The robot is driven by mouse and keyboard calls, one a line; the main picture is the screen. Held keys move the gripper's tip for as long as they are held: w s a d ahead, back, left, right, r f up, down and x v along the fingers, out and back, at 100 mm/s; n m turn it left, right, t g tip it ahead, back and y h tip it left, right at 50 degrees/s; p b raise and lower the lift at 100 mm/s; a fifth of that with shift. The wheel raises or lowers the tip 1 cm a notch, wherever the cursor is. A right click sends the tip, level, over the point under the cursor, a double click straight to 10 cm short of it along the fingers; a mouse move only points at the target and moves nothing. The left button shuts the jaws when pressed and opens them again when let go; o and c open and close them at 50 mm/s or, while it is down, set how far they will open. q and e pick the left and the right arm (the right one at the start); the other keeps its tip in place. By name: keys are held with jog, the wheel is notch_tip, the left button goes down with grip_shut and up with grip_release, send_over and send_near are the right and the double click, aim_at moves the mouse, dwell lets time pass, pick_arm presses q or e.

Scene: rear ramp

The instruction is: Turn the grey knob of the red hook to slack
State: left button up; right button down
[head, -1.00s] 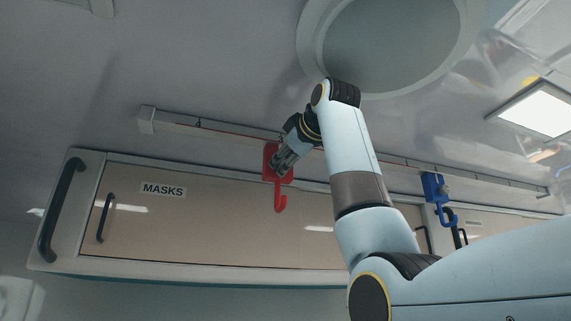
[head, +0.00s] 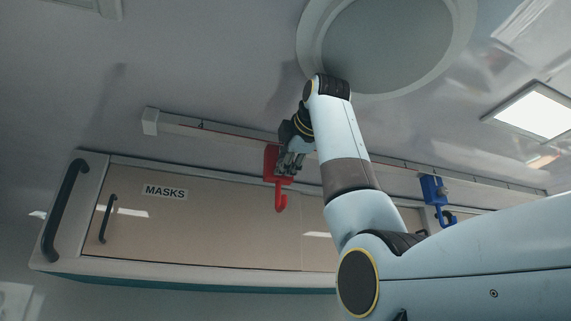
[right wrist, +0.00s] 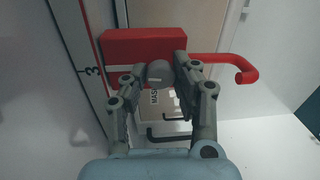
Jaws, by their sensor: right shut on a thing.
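The red hook (head: 281,200) hangs from a rail under the ceiling, its curved end pointing down. In the right wrist view its red block (right wrist: 140,50) and bent arm (right wrist: 240,70) show. The grey knob (right wrist: 159,74) sits on the block's face, between my fingers. My right gripper (head: 288,166) is at the block in the head view. In the right wrist view my right gripper (right wrist: 160,82) is shut on the knob, a finger on each side. The fingers hide the knob in the head view. My left gripper is not in view.
The rail (head: 220,133) runs along the ceiling above a wall cabinet (head: 230,220) labelled MASKS. A blue hook (head: 436,195) hangs farther right on the rail. A round ceiling recess (head: 395,45) lies above my right arm.

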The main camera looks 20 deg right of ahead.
jog(key=shift+n, duration=0.3)
jog(key=shift+f, duration=0.1)
jog(key=c, duration=1)
grip_release()
jog(key=s, duration=0.8)
jog(key=s+r, duration=0.1)
jog(key=s, duration=0.3)
jog(key=shift+d, duration=0.15)
